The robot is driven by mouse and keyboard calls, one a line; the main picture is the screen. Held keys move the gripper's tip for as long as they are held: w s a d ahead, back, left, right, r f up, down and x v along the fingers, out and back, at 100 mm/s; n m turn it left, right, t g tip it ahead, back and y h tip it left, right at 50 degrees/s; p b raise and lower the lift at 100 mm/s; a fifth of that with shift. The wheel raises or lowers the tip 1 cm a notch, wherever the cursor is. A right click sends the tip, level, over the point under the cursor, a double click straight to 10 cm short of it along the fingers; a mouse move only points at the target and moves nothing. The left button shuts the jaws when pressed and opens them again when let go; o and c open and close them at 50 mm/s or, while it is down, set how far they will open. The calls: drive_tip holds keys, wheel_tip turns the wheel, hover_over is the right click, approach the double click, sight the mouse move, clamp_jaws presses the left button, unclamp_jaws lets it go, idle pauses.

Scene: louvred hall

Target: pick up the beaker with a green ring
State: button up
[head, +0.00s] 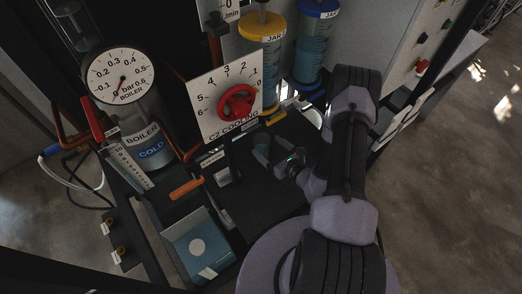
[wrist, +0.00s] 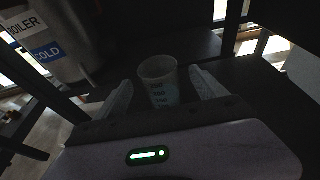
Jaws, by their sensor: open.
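A pale, translucent beaker (wrist: 160,82) with dark graduation marks stands upright on a dark surface in the wrist view. Its lower part looks faintly teal; the dim light does not let me tell whether it has a green ring. My gripper (wrist: 162,90) is open, with one pale finger on each side of the beaker. Gaps show between the fingers and the beaker, and its base is hidden behind the gripper body. In the head view my gripper (head: 272,153) is low over the dark bench, and I cannot make out the beaker there.
A dial panel with a red knob (head: 238,102) stands left of my gripper. A jar with a yellow band (head: 263,50) and a blue jar (head: 312,45) stand behind. The boiler (head: 145,110) is at left, also in the wrist view (wrist: 60,40).

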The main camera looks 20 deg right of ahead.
sight(257, 138)
drive_tip(key=b+x, duration=0.2)
drive_tip(key=x, duration=0.5)
drive_tip(key=shift+a+b, duration=0.15)
drive_tip(key=shift+b, duration=0.15)
drive_tip(key=shift+w+r, duration=0.1)
drive_tip(key=shift+w, duration=0.15)
